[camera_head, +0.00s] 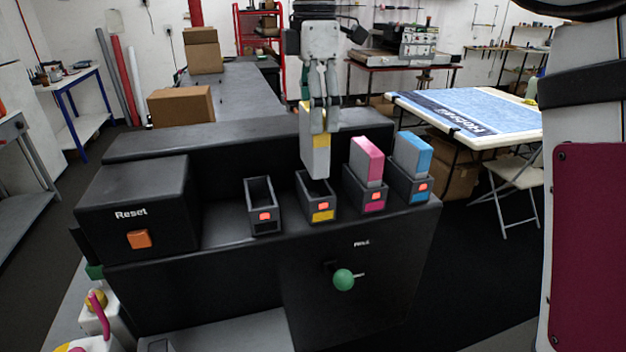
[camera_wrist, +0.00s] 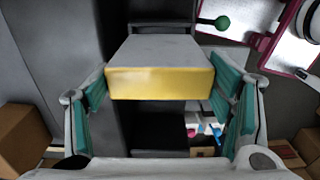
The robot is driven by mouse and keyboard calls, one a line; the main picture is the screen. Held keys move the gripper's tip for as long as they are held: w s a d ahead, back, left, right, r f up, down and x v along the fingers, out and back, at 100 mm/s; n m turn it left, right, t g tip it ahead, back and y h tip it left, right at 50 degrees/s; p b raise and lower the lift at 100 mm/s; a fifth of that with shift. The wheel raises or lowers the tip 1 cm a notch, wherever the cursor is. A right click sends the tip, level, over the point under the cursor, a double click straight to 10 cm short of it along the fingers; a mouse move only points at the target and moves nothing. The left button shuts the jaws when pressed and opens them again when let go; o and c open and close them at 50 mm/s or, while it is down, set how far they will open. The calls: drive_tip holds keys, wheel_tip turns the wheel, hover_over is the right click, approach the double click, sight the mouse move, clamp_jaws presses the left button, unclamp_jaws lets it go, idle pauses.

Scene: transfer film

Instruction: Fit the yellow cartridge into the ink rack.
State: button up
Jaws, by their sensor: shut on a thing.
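My gripper (camera_head: 319,112) is shut on the yellow cartridge (camera_head: 315,155), a grey block with a yellow top band. The cartridge hangs upright just above the yellow-marked slot (camera_head: 322,207) of the ink rack; I cannot tell whether its lower end has entered the slot. In the wrist view the cartridge (camera_wrist: 160,82) sits between the teal finger pads. The black-marked slot (camera_head: 262,213) to the left is empty. The magenta cartridge (camera_head: 366,160) and the blue cartridge (camera_head: 412,155) stand in their slots to the right. Each slot front shows a red light.
A black box with an orange Reset button (camera_head: 138,239) stands left of the slots. A green-knobbed lever (camera_head: 343,279) sticks out of the front panel. A black ledge (camera_head: 220,138) runs behind the slots. Cardboard boxes (camera_head: 180,105) stand further back.

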sight(314, 154)
drive_tip(key=shift+s+f+p, duration=0.1)
drive_tip(key=shift+f+p, duration=0.75)
drive_tip(key=shift+f, duration=3.15)
drive_tip(key=shift+f, duration=0.1)
drive_tip(key=o, duration=1.5)
